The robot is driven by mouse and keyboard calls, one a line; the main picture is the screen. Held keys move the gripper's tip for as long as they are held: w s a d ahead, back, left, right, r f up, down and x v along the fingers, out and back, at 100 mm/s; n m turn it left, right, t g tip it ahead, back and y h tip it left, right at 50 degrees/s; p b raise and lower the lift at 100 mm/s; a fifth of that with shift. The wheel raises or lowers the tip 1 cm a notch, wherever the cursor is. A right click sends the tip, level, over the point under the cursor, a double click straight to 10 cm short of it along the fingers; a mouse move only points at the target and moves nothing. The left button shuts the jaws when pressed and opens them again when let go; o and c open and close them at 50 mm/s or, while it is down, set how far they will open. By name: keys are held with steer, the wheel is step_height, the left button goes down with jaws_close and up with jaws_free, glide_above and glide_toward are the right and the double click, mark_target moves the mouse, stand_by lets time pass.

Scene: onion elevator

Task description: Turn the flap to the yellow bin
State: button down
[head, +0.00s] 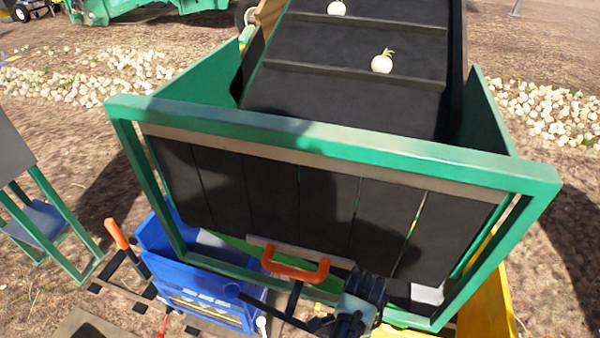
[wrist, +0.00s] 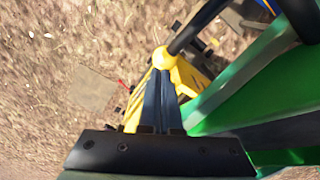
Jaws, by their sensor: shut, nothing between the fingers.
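The green discharge frame (head: 330,143) fills the middle of the head view, with dark hanging strips (head: 270,200) across its opening. An orange handle (head: 296,270) sits at the strips' lower edge. The yellow bin (head: 490,300) is at lower right, and the blue bin (head: 205,280) at lower left. The flap inside is mostly hidden; I cannot tell which way it lies. In the wrist view, my gripper (wrist: 163,78) is shut and empty. Its tips are just below a yellow knob (wrist: 165,58) on a dark rod (wrist: 200,25); whether they touch, I cannot tell.
The dark conveyor belt (head: 340,90) carries pale onions (head: 382,62) behind the frame. Onion piles (head: 85,80) lie on the ground behind. A green-legged stand (head: 45,222) is at left. In the wrist view, a green panel (wrist: 235,90) is close at right; open ground lies left.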

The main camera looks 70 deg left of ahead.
steer(key=shift+r, duration=0.15)
steer(key=shift+s+d+r+p, duration=0.2)
steer(key=shift+r+p, duration=0.15)
steer(key=shift+p, duration=0.25)
steer(key=shift+s+d+r+p, duration=0.15)
steer(key=shift+r+p, duration=0.2)
steer(key=shift+p, duration=0.2)
steer(key=s+d+r+p, duration=0.1)
steer(key=p, duration=0.2)
steer(key=s+d+r+p, duration=0.1)
steer(key=d+r+p, duration=0.1)
steer(key=p, duration=0.1)
steer(key=shift+s+r+p, duration=0.25)
steer(key=shift+s+p, duration=0.05)
